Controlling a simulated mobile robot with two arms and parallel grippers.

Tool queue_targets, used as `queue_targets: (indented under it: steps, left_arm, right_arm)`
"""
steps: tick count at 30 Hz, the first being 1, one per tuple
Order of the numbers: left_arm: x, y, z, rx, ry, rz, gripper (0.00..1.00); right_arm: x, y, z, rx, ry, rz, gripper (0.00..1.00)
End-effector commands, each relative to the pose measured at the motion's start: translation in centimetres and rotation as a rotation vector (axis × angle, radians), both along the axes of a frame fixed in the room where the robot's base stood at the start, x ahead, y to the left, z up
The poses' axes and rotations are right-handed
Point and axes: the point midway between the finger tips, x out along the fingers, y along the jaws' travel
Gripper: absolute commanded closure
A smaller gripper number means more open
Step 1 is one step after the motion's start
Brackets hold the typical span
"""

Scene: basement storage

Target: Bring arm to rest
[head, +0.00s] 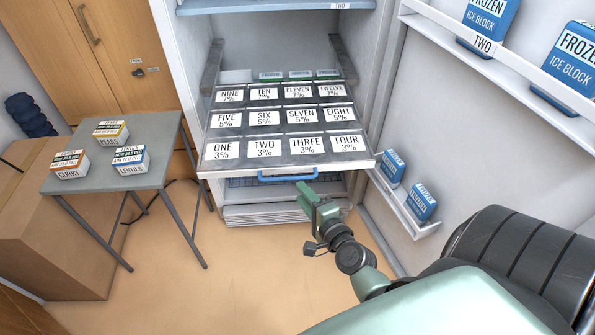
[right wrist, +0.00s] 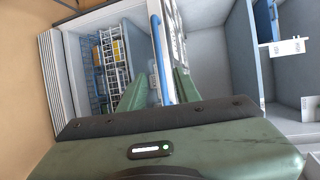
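My right gripper (head: 308,192) reaches up from the lower right in the head view. Its fingertips are at the blue handle (head: 287,177) under the front of the pulled-out tray (head: 367,162). In the right wrist view the two green fingers of my right gripper (right wrist: 158,88) stand apart, with the blue handle (right wrist: 161,50) showing between them. I cannot tell whether a finger touches the handle. Nothing else shows between the fingers. My left gripper is not in view.
The tray has numbered compartments and sticks out of the open freezer (head: 180,60). The freezer door (head: 480,130) stands open at right with ice block boxes (head: 422,203). A grey table (head: 85,182) at left holds three food boxes. The floor (head: 200,295) in front is clear.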

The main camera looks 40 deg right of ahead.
Motion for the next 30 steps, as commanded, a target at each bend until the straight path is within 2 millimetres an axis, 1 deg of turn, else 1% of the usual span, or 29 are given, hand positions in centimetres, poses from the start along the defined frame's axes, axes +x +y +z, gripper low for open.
queue_targets:
  steps: [1,4,19,20,22,23,26,27,29,30]
  left_arm:
    - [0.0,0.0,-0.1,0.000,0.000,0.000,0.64]
    - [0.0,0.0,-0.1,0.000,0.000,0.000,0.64]
    - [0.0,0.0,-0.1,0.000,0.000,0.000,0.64]
    - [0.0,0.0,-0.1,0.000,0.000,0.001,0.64]
    - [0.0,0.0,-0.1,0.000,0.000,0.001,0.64]
    - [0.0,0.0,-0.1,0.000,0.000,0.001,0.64]
    - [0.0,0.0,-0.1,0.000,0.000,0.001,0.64]
    - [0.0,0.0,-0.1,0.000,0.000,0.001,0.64]
    - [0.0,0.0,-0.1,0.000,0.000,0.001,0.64]
    - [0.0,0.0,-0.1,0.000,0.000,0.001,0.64]
  right_arm:
    - [-0.4,0.1,0.0,0.000,0.000,0.000,0.68]
    - [-0.7,0.1,0.2,0.001,0.000,0.000,0.68]
    - [-0.7,0.1,0.2,0.000,0.000,0.000,0.68]
    - [-0.8,0.2,0.1,-0.002,0.002,0.001,0.68]
    - [-0.8,0.4,-0.8,-0.016,0.020,0.010,0.68]
    - [-0.8,0.6,-1.5,-0.028,0.037,0.017,0.68]
    - [-1.3,2.0,-5.8,-0.106,0.132,0.070,0.68]
    - [-1.8,2.8,-8.2,-0.151,0.185,0.102,0.68]
    - [-2.8,4.2,-12.2,-0.233,0.276,0.167,0.68]
    - [-3.8,5.3,-15.0,-0.293,0.337,0.220,0.68]
